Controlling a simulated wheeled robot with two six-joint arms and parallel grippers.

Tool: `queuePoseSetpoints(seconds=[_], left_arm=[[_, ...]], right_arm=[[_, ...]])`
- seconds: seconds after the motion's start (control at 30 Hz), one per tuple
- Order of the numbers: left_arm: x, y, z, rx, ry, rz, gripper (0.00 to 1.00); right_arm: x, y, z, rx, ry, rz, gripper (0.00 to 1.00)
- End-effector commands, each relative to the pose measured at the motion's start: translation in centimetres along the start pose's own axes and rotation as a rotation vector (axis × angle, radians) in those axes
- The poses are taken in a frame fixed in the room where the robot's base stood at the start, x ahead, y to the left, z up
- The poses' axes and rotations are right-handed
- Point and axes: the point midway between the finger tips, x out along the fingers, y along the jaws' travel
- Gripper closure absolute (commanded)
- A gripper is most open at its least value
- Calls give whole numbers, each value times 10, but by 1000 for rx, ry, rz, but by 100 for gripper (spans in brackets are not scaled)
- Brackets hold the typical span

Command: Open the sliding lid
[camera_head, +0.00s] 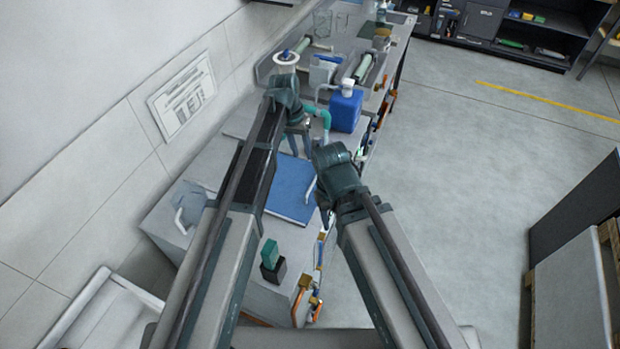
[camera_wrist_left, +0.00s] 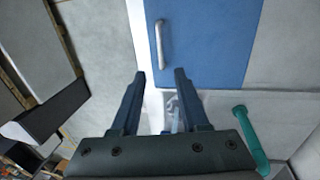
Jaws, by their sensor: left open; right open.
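The sliding lid is a flat blue panel (camera_head: 290,188) on top of the grey unit, and it also shows in the left wrist view (camera_wrist_left: 212,45). A pale bar handle (camera_wrist_left: 160,42) stands along one edge of it. My left gripper (camera_head: 298,148) is open and empty above the far end of the lid. In the left wrist view its fingertips (camera_wrist_left: 160,74) point toward the lid, with the handle beyond them and apart from them. My right gripper (camera_head: 326,218) is beside the lid's right edge, mostly hidden by its own wrist.
A blue container with a white cap (camera_head: 345,110) stands just beyond the lid. A teal pipe (camera_head: 322,115) curves close to my left gripper. A green and black block (camera_head: 270,260) and orange pipes (camera_head: 302,290) are at the near end. Open floor lies right.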

Motion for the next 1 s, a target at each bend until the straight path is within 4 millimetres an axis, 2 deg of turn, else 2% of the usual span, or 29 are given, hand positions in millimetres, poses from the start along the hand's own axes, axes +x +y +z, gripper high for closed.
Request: queuePoseSetpoints(seconds=[0.17,0.37,1.0], left_arm=[[10,0,0,0,0,0,55],[31,-1,0,1,0,0,55],[123,-1,0,1,0,0,55]], right_arm=[[10,-1,-1,-1,0,0,50],[31,-3,-2,-3,0,1,50],[120,-11,-7,-1,0,1,50]])
